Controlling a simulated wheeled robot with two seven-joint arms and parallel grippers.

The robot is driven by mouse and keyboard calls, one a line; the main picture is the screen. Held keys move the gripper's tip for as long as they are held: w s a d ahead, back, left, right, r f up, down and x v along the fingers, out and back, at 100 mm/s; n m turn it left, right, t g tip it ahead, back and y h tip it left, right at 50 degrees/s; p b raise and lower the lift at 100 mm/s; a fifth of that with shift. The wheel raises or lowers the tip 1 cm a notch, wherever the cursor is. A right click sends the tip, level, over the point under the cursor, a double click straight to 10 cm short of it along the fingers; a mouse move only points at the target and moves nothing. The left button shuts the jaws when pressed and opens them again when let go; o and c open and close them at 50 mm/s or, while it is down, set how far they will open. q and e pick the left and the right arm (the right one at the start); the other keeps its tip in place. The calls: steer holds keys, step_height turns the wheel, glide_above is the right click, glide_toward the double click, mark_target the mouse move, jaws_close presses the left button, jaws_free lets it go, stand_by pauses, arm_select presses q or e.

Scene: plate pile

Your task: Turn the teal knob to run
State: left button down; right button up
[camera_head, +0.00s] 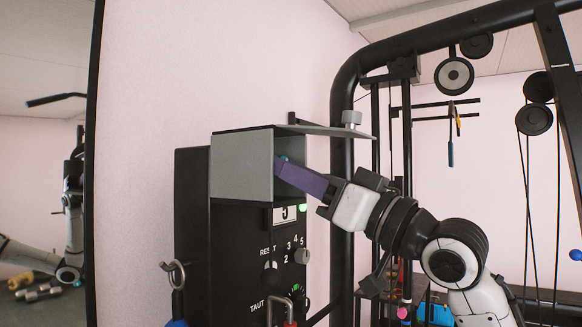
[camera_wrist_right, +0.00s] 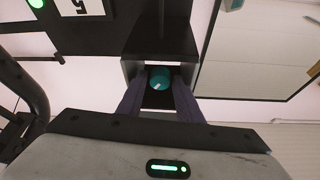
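The teal knob (camera_wrist_right: 161,79) sits inside a grey box-like hood (camera_head: 241,166) on a black control panel (camera_head: 237,250). It has a small white mark low on its face in the right wrist view. Only a sliver of the knob (camera_head: 283,157) shows in the head view, behind the fingers. My right gripper (camera_wrist_right: 160,88) reaches into the hood, its purple fingers on either side of the knob. I cannot tell whether they touch it. No run label is readable. My left gripper is not in view.
A metal plate (camera_head: 325,131) juts out above the hood. Below are a number window (camera_head: 285,214), a lit green lamp (camera_head: 303,207), a numbered dial and a RESET switch (camera_head: 270,268). A black gym frame (camera_head: 345,90) stands close behind. A mirror (camera_head: 40,130) is at left.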

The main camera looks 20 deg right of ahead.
steer(key=c, duration=0.8)
steer(key=shift+o, duration=0.2)
steer(key=shift+n, duration=0.5)
steer(key=shift+w+d+n+g+y+b, duration=0.1)
steer(key=shift+n+g+y, duration=0.5)
steer(key=shift+n, duration=0.9)
steer(key=shift+s+n+g+y+b, duration=0.15)
steer(key=shift+n+g+y, duration=0.45)
steer(key=shift+n, duration=0.9)
steer(key=shift+w+d+n+g+y+b, duration=0.15)
steer(key=shift+n+g+y, duration=0.45)
steer(key=shift+n, duration=0.9)
steer(key=shift+a, duration=0.1)
